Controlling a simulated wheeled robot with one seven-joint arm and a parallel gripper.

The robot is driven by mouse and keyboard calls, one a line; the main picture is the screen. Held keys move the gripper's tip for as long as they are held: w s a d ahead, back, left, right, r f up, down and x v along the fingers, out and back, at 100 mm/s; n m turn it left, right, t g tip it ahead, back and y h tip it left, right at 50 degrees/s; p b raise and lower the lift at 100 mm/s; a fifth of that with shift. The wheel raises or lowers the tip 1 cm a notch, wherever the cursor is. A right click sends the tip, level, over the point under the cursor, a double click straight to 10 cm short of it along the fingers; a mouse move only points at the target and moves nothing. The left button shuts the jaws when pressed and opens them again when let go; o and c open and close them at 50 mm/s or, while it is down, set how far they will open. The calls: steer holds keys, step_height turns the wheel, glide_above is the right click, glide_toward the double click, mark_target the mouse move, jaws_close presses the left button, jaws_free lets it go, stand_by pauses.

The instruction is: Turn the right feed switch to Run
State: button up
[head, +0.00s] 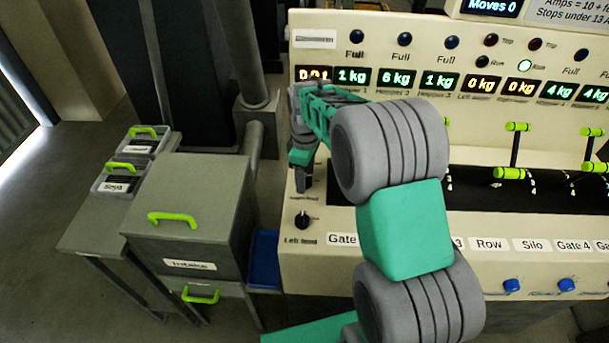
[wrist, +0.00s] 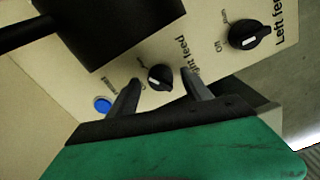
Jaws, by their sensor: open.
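The right feed switch (wrist: 161,77) is a black round knob with a white mark, on the cream panel in the wrist view. Its mark points to the left of the picture; its small labels are too blurred to read surely. My gripper (wrist: 163,88) is open, with one finger on each side of this knob. I cannot tell whether the fingers touch it. In the head view my gripper (head: 300,178) points down at the panel's left end and hides the right feed switch. The left feed switch (wrist: 250,36) is a similar knob; it also shows in the head view (head: 303,219).
A blue button (wrist: 101,104) sits left of my fingers. Green-handled levers (head: 515,150) are further right. One green Run lamp (head: 525,66) is lit. A grey Intake bin (head: 190,220) stands left of the panel.

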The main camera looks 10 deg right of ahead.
step_height(320, 180, up, 8)
steer(key=shift+f+b, duration=0.1)
steer(key=shift+b, duration=0.5)
steer(key=shift+s, duration=0.1)
